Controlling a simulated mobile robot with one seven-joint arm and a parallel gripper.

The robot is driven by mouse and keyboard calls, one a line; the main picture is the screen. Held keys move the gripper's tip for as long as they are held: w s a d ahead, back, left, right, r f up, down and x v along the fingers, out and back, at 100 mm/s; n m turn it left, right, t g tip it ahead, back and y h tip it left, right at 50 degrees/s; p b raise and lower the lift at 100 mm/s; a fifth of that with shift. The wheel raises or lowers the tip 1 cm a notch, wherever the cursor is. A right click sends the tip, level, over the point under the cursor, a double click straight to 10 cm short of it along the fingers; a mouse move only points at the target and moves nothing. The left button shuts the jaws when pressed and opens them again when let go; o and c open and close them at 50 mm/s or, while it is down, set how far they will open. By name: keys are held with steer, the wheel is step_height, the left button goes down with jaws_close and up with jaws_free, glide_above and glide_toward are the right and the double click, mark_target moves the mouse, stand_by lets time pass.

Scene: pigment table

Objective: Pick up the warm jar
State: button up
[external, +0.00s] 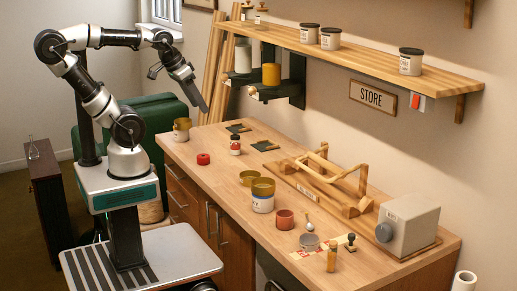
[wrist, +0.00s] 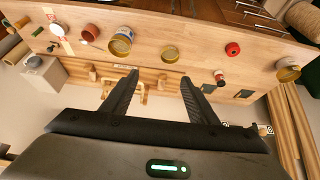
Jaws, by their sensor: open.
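Which jar is the warm one is not marked. A white jar with an ochre top (external: 263,195) stands mid-table; it also shows in the wrist view (wrist: 121,42). A similar jar (external: 181,129) stands at the far-left table corner and appears at right in the wrist view (wrist: 288,69). An ochre jar (external: 271,74) and a white jar (external: 243,60) sit on a dark bracket below the shelf. A small red jar (external: 285,219) stands near the front. My gripper (wrist: 159,78) is open and empty, raised above the far-left table end, apart from every jar.
The wall shelf (external: 380,68) holds several dark-lidded jars. A wooden frame (external: 330,180) and a grey box (external: 408,225) occupy the table's right side.

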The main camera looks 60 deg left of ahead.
steer(key=w+a+f+b, duration=0.2)
steer(key=w+a+b, duration=0.1)
steer(key=w+a, duration=0.4)
steer(key=w+a+f+b, duration=0.25)
steer(key=w+a, duration=0.25)
steer(key=w, duration=0.4)
steer(key=w+a+f+b, duration=0.2)
steer(key=w+a+f, duration=0.15)
steer(key=a, duration=0.35)
steer(key=w+a+f+b, duration=0.1)
steer(key=w+a+f, duration=0.1)
steer(key=a+f, duration=0.4)
steer(key=w+a+f+b, duration=0.2)
steer(key=w+a+f, duration=0.1)
steer(key=a, duration=0.6)
glide_toward(239, 143)
steer(key=w+a+f, duration=0.2)
steer(key=w+f, duration=0.2)
steer(key=shift+a+f+p, duration=0.1)
steer(key=shift+a+p, duration=0.25)
steer(key=shift+a, duration=0.05)
steer(key=shift+s+d+f+x, duration=0.1)
steer(key=shift+s+d+x, duration=0.05)
steer(key=shift+x, duration=0.8)
steer(key=shift+s+d+f+x, duration=0.1)
steer(key=shift+x, duration=0.85)
steer(key=shift+s+d+x, duration=0.15)
steer(key=shift+x, duration=0.85)
steer(key=shift+c, duration=0.4)
